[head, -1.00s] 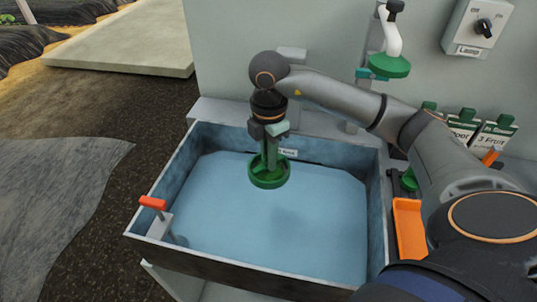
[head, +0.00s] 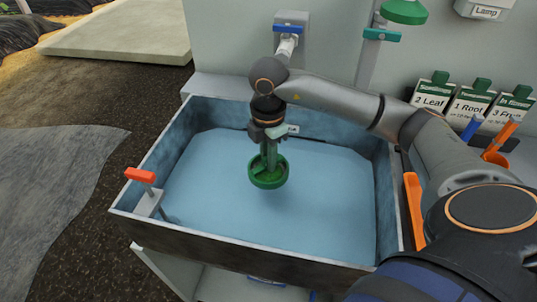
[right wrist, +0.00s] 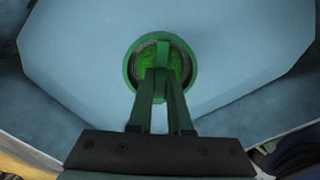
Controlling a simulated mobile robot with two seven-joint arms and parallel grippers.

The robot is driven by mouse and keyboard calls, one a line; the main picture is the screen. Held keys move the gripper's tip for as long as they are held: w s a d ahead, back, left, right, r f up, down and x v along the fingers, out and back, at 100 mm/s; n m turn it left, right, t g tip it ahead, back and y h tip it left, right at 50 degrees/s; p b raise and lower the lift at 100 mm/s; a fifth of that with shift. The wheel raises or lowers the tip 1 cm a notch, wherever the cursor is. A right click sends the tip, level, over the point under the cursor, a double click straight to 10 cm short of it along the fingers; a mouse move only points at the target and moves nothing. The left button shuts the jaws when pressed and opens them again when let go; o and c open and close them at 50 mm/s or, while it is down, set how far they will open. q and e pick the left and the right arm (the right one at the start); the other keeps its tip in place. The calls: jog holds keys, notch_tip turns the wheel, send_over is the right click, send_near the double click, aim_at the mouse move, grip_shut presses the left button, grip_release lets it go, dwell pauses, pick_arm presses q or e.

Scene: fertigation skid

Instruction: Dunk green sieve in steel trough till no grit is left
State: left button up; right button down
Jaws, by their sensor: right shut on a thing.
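My right gripper (head: 268,150) is shut on the handle of the green sieve (head: 268,174) and points down into the steel trough (head: 190,240). The trough holds blue-grey water (head: 320,210). The sieve hangs upright over the back-middle of the water, with its rim and outer wall showing. I cannot tell whether its bottom touches the water. In the right wrist view the two fingers (right wrist: 160,108) reach down to the round sieve (right wrist: 134,65), with grey mesh beside the handle. Any grit inside is too small to tell. My left gripper is out of view.
A red-handled lever (head: 141,175) stands at the trough's left wall. A blue-handled tap (head: 288,29) is on the wall behind. The trough's front half is clear.

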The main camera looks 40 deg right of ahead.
jog(key=shift+f, duration=0.7)
notch_tip(320, 180, down, 2)
jog(key=shift+f+b, duration=0.25)
jog(key=shift+b, duration=0.9)
notch_tip(320, 180, down, 2)
jog(key=shift+f+b, duration=0.25)
jog(key=shift+b, duration=0.6)
jog(key=shift+f, duration=0.35)
jog(key=shift+f+b, duration=0.65)
jog(key=shift+f, duration=0.1)
